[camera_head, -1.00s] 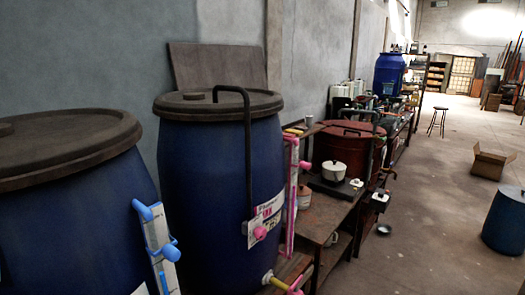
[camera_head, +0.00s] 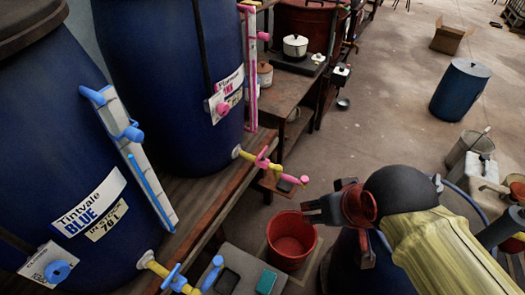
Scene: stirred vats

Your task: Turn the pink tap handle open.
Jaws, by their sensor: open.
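The pink tap handle (camera_head: 264,158) sits on a yellow pipe (camera_head: 245,155) low on the second blue vat (camera_head: 165,80), labelled PINK. The handle looks set at an angle across the pipe.
The red bucket (camera_head: 291,238) stands below and right of the tap. A wooden bench (camera_head: 205,190) lies under the vats. Open floor (camera_head: 375,105) lies beyond my arm.

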